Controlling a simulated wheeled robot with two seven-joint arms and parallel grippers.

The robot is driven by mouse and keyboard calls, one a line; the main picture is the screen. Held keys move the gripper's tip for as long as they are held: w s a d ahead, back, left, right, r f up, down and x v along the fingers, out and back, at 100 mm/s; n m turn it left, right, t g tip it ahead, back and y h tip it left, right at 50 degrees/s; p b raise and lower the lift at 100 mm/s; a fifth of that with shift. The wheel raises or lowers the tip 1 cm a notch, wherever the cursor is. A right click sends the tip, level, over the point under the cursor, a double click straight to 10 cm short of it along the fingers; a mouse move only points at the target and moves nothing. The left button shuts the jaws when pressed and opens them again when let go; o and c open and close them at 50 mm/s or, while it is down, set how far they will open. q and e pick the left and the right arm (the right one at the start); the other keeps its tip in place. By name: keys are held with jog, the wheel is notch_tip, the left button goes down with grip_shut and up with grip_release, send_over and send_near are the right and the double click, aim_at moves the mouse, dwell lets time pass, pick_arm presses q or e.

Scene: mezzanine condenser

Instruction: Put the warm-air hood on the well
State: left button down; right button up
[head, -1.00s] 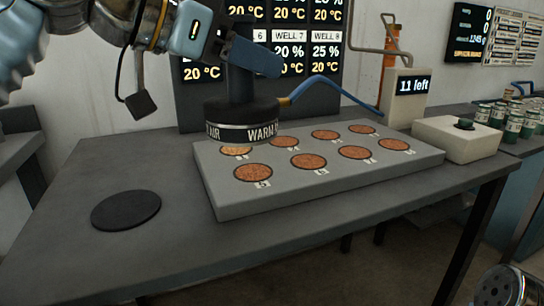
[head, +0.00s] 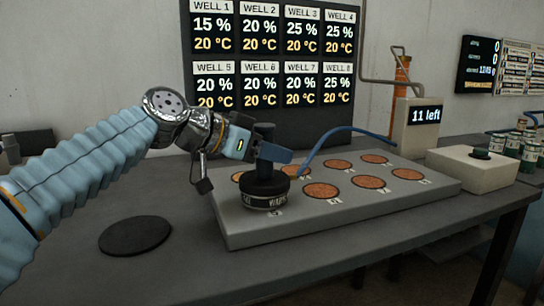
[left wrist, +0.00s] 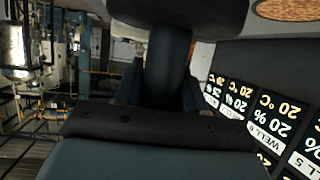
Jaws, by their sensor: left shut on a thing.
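The warm-air hood (head: 265,190) is a black round cap with a white lettered band and an upright handle. A blue hose runs from it to the right. My left gripper (head: 266,149) is shut on its handle, which also fills the middle of the left wrist view (left wrist: 168,65). The hood is upright over the front-left well of the grey block (head: 345,211), hiding that well. I cannot tell whether its rim touches the block. The other wells, such as the front one beside it (head: 320,190), show copper-brown contents. My right gripper is not in view.
A dark display (head: 270,60) behind lists wells 1 to 8, all at 20 °C. A black round pad (head: 135,236) lies on the bare table at left.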

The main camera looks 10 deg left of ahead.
pick_arm(q)
jog(key=shift+f, duration=0.2)
jog(key=c, duration=0.6)
grip_release()
jog(key=shift+c, duration=0.2)
jog(key=shift+r, duration=0.2)
jog(key=v, duration=1.2)
